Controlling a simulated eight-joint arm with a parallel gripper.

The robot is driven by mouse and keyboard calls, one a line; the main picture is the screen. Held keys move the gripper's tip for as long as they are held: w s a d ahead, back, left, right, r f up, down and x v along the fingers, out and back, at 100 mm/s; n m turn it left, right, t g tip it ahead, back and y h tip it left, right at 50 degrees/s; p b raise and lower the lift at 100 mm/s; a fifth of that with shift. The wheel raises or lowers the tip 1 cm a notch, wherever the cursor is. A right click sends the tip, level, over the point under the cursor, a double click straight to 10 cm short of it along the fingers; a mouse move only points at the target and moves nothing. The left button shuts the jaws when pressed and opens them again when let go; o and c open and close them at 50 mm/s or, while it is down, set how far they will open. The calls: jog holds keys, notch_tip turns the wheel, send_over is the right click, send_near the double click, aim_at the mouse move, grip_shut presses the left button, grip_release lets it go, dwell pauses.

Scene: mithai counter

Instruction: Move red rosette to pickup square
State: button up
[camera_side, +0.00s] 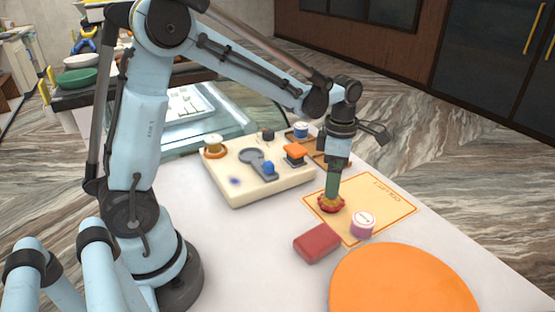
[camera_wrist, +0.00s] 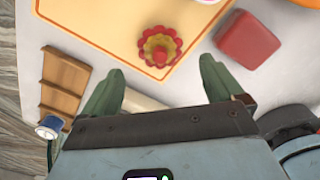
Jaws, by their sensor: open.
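The red rosette (camera_side: 331,203), with scalloped edges and a yellowish middle, sits on the cream pickup square (camera_side: 388,207) with its orange outline, near the left edge. In the wrist view the rosette (camera_wrist: 160,45) lies close to a corner of the square (camera_wrist: 92,22). My gripper (camera_side: 333,190) has green fingers and is directly above the rosette, pointing down. In the wrist view my gripper (camera_wrist: 163,68) is open, its fingers spread to either side with the rosette just beyond the tips. Whether a finger touches the rosette cannot be told.
A purple cylinder with a pale top (camera_side: 362,225) stands at the square's front edge. A red block (camera_side: 317,243) lies in front, and a large orange disc (camera_side: 403,284) is at front right. A cream board with fittings (camera_side: 238,180) is to the left. A slatted wooden tray (camera_wrist: 63,85) shows in the wrist view.

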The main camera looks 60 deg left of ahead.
notch_tip(320, 180, up, 6)
jog(key=s+d+m+t, duration=0.1)
jog(key=s+m+t, duration=0.6)
jog(key=m, duration=2)
jog(key=s, duration=0.4)
jog(key=shift+s+d+r, duration=0.15)
jog(key=shift+s+r, duration=0.15)
jog(key=shift+r, duration=0.05)
